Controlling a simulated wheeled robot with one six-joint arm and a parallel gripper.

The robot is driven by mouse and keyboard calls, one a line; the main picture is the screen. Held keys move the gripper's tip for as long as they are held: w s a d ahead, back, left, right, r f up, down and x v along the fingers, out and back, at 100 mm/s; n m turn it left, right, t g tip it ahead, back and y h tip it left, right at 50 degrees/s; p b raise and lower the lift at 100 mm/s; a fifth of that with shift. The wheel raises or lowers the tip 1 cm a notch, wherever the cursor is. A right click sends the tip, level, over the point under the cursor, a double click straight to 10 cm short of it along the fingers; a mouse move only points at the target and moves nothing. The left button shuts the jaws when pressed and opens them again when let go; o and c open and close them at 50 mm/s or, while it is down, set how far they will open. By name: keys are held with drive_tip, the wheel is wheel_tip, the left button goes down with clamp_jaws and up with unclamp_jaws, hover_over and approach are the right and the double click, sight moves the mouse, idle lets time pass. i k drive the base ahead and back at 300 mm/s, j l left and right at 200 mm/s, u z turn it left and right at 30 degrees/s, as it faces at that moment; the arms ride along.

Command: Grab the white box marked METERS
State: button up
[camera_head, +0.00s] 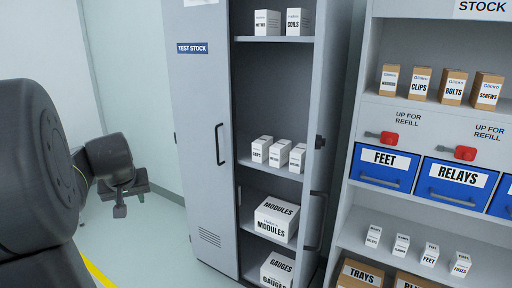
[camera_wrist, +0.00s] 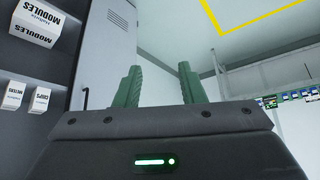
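The white METERS box (camera_wrist: 14,95) shows at the left edge of the wrist view, beside a white CHIPS box (camera_wrist: 40,100). In the head view, the small middle box (camera_head: 279,152) on the cabinet's middle shelf seems to be the same METERS box, though its print is too small to read surely. The CHIPS box (camera_head: 262,149) stands left of it and another small white box (camera_head: 297,158) right of it. My gripper (camera_head: 130,204) is left of the cabinet, apart from the boxes. In the wrist view its green fingers (camera_wrist: 160,80) stand apart with nothing between them.
The grey TEST STOCK cabinet has a closed left door (camera_head: 205,130); its right side stands open. A MODULES box (camera_head: 275,220) and a GAUGES box (camera_head: 277,270) sit below. Small boxes fill part of the top shelf. A rack with blue bins (camera_head: 380,168) stands right. Floor is clear left.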

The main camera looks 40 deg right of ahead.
sight(279, 151)
drive_tip(key=i+l+z, duration=0.15)
drive_tip(key=i+z, duration=0.7)
drive_tip(key=i+j+z, duration=0.2)
drive_tip(key=i+z, duration=0.25)
drive_tip(key=i+l+z, duration=0.15)
drive_tip(key=i+z, duration=0.4)
drive_tip(key=i, duration=0.15)
